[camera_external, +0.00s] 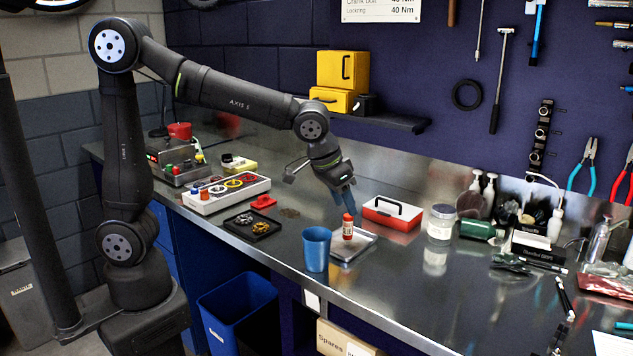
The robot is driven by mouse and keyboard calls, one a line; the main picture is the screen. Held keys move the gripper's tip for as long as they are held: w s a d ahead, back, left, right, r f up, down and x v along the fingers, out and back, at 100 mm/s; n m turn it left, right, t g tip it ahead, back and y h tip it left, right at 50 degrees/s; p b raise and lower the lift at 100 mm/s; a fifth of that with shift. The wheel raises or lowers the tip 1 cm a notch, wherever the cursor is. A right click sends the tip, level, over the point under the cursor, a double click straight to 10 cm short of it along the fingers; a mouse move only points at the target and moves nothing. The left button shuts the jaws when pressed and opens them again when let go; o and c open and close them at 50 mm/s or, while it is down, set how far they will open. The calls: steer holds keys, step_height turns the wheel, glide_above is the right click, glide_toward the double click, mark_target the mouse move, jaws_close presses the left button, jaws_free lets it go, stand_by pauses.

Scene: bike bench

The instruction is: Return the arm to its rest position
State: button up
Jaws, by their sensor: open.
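My arm reaches from its base at the left over the steel bench (400,290). My gripper (345,207) hangs low over the bench with its blue-tinted fingers pointing down. It is open and seems to hold nothing. Just below it, a small red bottle with a white label (348,230) stands upright on a shallow metal tray (362,245). The fingertips are close above or behind the bottle; I cannot tell whether they touch it. A blue cup (316,250) stands left of the tray.
A red box with a black handle (392,213) sits right of my gripper. Behind are yellow boxes (340,75) on a shelf (390,120). Left are a white parts tray (225,193) and a black tray (252,225). Jars and bottles stand right. A blue bin (238,310) is below.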

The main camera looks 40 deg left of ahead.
steer(key=s+d+r, duration=0.2)
steer(key=s+r, duration=0.1)
steer(key=s, duration=0.1)
steer(key=w+d+m, duration=0.1)
steer(key=w+d, duration=0.7)
steer(key=d, duration=0.4)
steer(key=w+d+m+h, duration=0.1)
steer(key=w+d, duration=0.7)
steer(key=d, duration=0.5)
steer(key=shift+w+f+m, duration=0.25)
steer(key=shift+f+m, duration=0.05)
steer(key=shift+f, duration=0.1)
steer(key=shift+a, duration=0.15)
steer(key=s+a+r+n, duration=0.1)
steer(key=s+a+r, duration=0.1)
steer(key=s+a, duration=0.6)
steer(key=shift+a+r+n+y, duration=0.3)
steer(key=shift+a+r+y, duration=0.1)
steer(key=shift+a, duration=1.65)
